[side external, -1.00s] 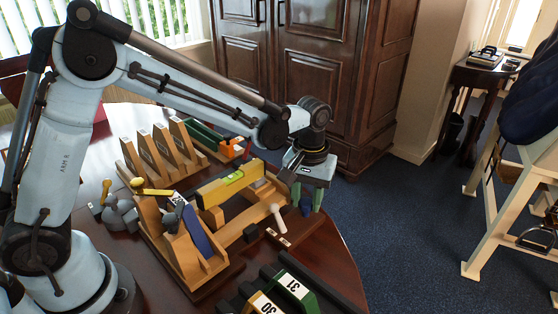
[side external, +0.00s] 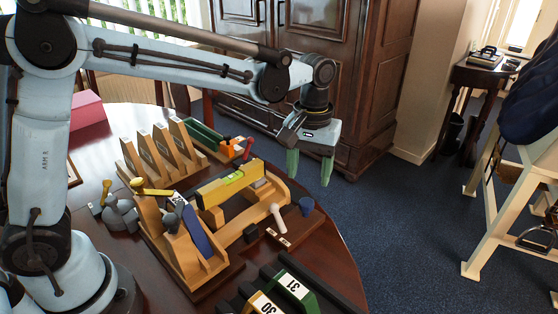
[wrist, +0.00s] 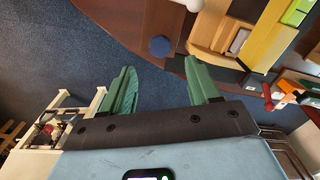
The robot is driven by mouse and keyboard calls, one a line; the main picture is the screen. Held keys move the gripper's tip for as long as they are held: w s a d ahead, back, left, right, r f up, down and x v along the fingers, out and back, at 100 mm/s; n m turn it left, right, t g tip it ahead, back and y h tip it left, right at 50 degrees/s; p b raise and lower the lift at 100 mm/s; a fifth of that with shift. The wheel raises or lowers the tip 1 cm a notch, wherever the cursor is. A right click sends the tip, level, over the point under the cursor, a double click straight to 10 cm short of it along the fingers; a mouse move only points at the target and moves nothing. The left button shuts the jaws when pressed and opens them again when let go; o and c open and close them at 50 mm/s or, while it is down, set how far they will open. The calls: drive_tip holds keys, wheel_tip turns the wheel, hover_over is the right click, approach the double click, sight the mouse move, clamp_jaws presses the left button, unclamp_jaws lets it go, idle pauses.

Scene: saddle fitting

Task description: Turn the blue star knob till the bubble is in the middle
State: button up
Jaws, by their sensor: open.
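The blue star knob (side external: 306,206) stands at the right end of the wooden fixture, near the table's edge. It also shows in the wrist view (wrist: 160,46), ahead of the gap between my fingers. My gripper (side external: 309,180) is open and empty, with its green fingers raised above the knob and apart from it. Both fingers show in the wrist view (wrist: 159,66). The yellow spirit level (side external: 222,190) lies across the fixture, with a green vial (side external: 236,175). The bubble is too small to place in the vial.
A wooden rack (side external: 160,152) and a green tray (side external: 205,137) are behind the level. Numbered blocks (side external: 293,285) lie at the front.

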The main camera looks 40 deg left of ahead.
sight(307, 202)
drive_tip(key=shift+r, duration=2.3)
drive_tip(key=s+a+f+m+t+h, duration=0.1)
drive_tip(key=s+a+m+t+h, duration=0.25)
drive_tip(key=m, duration=0.95)
drive_tip(key=x, duration=1.2)
drive_tip(key=shift+s+a+f, duration=0.15)
drive_tip(key=shift+s+a, duration=0.1)
